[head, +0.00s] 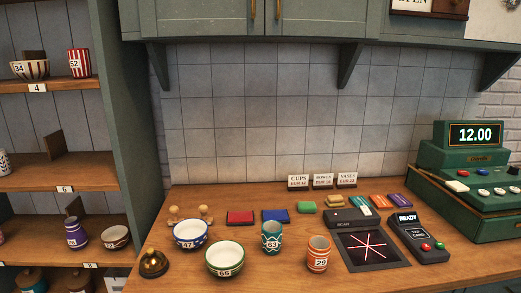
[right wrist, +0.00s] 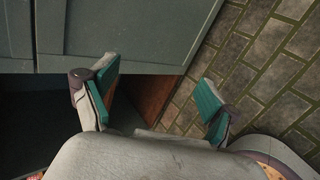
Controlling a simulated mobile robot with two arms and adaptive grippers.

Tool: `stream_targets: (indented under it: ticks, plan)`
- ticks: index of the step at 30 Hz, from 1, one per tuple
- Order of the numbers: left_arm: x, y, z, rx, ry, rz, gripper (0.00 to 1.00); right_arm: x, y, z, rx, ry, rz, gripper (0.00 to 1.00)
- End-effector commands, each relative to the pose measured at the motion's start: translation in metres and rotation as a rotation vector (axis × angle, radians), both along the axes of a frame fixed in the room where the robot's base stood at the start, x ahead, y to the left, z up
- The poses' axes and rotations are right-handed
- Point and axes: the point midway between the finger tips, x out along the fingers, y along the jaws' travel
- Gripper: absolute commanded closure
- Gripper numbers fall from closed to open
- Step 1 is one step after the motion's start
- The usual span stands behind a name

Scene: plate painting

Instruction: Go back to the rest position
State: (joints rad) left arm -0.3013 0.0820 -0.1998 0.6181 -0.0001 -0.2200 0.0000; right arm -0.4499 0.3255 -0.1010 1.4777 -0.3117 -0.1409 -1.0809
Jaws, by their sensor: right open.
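My right gripper (right wrist: 162,98) shows in the right wrist view. Its two teal-padded fingers are wide apart with nothing between them. It hangs in front of a dark green cabinet front (right wrist: 115,30) and above a tiled floor (right wrist: 265,60). Neither gripper shows in the head view, and my left gripper is in no view.
The wooden counter (head: 190,270) holds a blue-rimmed bowl (head: 190,236), a green-rimmed bowl (head: 225,260), a teal cup (head: 271,238), an orange striped cup (head: 318,255), a scanner pad (head: 370,250), a card terminal (head: 420,240) and a green cash register (head: 470,180). Shelves (head: 50,180) stand left.

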Motion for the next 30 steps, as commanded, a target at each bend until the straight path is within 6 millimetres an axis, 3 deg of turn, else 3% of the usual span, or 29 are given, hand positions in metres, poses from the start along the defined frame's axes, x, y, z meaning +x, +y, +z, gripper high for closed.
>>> stream_targets:
  ticks: [1, 6, 9, 12, 15, 19, 30]
  plan:
    - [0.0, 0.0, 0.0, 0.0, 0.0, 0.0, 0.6, -0.021, 0.003, -0.034, 0.103, 0.076, -0.107, 0.13]
    - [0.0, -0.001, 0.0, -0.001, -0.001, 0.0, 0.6, -0.106, 0.022, -0.132, 0.43, 0.319, -0.536, 0.13]
    - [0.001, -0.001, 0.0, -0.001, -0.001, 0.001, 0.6, -0.162, 0.041, -0.173, 0.572, 0.441, -0.8, 0.13]
    - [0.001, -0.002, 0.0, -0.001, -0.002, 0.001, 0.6, -0.211, 0.06, -0.2, 0.664, 0.532, -1.035, 0.13]
    - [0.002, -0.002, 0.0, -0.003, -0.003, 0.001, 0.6, -0.248, 0.074, -0.214, 0.716, 0.587, -1.211, 0.13]
    - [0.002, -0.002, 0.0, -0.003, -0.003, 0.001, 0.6, -0.273, 0.083, -0.222, 0.741, 0.62, -1.335, 0.13]
    - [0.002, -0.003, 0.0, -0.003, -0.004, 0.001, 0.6, -0.277, 0.084, -0.223, 0.745, 0.624, -1.358, 0.13]
